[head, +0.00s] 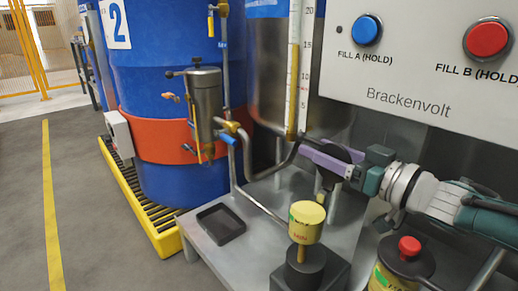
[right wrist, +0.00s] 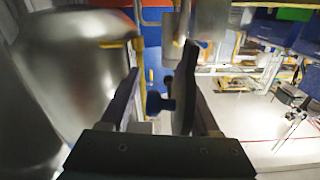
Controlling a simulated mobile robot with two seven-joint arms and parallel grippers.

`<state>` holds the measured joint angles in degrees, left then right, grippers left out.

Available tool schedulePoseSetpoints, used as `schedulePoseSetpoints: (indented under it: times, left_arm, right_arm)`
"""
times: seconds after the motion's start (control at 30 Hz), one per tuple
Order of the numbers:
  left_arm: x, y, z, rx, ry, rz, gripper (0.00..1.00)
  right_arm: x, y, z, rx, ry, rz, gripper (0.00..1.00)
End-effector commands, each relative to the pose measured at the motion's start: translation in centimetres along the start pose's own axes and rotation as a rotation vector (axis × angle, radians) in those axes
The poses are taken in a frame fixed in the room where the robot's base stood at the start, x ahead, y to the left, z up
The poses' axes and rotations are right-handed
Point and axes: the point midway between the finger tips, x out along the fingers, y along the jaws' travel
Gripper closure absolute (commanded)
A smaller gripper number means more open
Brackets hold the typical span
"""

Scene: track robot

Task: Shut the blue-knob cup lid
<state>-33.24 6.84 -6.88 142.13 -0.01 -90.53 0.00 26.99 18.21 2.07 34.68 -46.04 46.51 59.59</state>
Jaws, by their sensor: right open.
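In the right wrist view, a dark disc (right wrist: 184,92) with a blue knob (right wrist: 156,103) stands on edge between the fingers of my right gripper (right wrist: 158,85). It looks like the blue-knob lid, raised. In the head view, my right gripper (head: 318,152) reaches in from the right, open, above the grey bench. A dark disc edge (head: 340,149) shows beside its purple finger; the blue knob is hidden there. Whether a finger touches the lid I cannot tell. The lid's cup cannot be made out clearly. My left gripper is not in view.
A yellow cylinder (head: 306,227) stands over a black block at the bench front. A red-knob lid (head: 408,254) lies at lower right. A gauge tube (head: 296,75) and the fill-button panel (head: 430,85) stand behind. A black tray (head: 221,223) sits left on the bench.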

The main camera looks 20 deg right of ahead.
Motion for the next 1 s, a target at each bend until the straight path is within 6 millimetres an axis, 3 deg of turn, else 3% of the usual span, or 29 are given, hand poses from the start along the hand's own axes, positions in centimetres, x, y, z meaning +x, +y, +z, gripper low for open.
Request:
schedulePoseSetpoints:
  times: [0.17,0.7,1.0]
  left_arm:
    - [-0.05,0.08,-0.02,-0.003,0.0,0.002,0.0]
    - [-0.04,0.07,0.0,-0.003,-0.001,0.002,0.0]
    - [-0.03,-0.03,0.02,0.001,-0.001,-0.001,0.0]
  right_arm:
    - [-0.01,-0.03,-0.03,0.0,0.0,0.0,0.39]
    - [-0.04,-0.02,-0.01,0.0,0.0,0.0,0.99]
    - [-0.05,-0.01,0.01,0.0,-0.001,0.0,1.0]
